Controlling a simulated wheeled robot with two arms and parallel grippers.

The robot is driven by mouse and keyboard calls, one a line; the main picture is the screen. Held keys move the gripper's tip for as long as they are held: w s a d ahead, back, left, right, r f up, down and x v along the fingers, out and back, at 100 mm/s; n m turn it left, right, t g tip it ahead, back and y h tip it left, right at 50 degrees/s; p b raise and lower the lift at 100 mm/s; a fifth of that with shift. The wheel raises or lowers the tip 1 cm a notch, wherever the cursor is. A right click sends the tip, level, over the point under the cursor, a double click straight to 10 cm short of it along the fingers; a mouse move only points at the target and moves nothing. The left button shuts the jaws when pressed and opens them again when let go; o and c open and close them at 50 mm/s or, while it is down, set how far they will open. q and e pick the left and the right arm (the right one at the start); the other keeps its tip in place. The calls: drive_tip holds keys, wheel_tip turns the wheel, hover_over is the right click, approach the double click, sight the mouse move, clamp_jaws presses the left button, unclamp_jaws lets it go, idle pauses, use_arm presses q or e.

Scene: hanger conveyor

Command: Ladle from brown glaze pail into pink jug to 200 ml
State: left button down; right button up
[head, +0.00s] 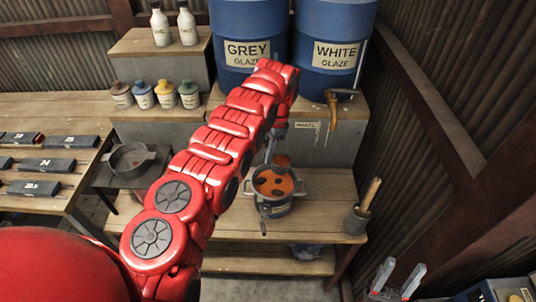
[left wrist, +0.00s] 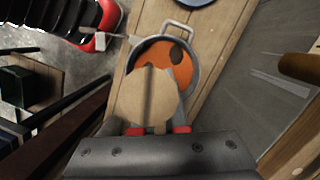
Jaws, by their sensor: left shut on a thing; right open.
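A grey two-handled pail (head: 291,205) of orange-brown liquid with dark patches stands on the low wooden bench; its label is unreadable. It also shows in the left wrist view (left wrist: 194,62). My left arm reaches over from the left, with its gripper (head: 278,138) above the pail's back edge. In the left wrist view, that gripper (left wrist: 157,130) is shut on a tan, rounded piece (left wrist: 150,95), which overlaps the pail; I cannot tell whether it is the ladle. A brown round piece (head: 281,160) shows below the gripper. My right gripper (head: 397,278) is open and empty at lower right. I cannot make out a pink jug.
A wooden-handled tool stands in a grey pot (head: 357,220) right of the pail. Blue grey-glaze (head: 248,25) and white-glaze (head: 335,30) drums stand behind, with a tap (head: 333,105). A dark pan (head: 131,160) and several lidded jars (head: 143,96) are left.

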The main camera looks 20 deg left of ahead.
use_arm(q)
drive_tip(key=shift+s+r+p, duration=0.1)
drive_tip(key=shift+r+p, duration=0.1)
drive_tip(key=shift+p, duration=0.5)
drive_tip(key=shift+s+h+p, duration=0.15)
drive_tip(key=shift+h+p, duration=0.15)
drive_tip(key=shift+p, duration=1.75)
drive_tip(key=shift+a+t+h+p, duration=0.1)
drive_tip(key=shift+t+h+p, duration=0.2)
drive_tip(key=shift+p, duration=1.25)
drive_tip(key=shift+f+p, duration=0.15)
drive_tip(key=shift+p, duration=0.25)
drive_tip(key=shift+f, duration=0.15)
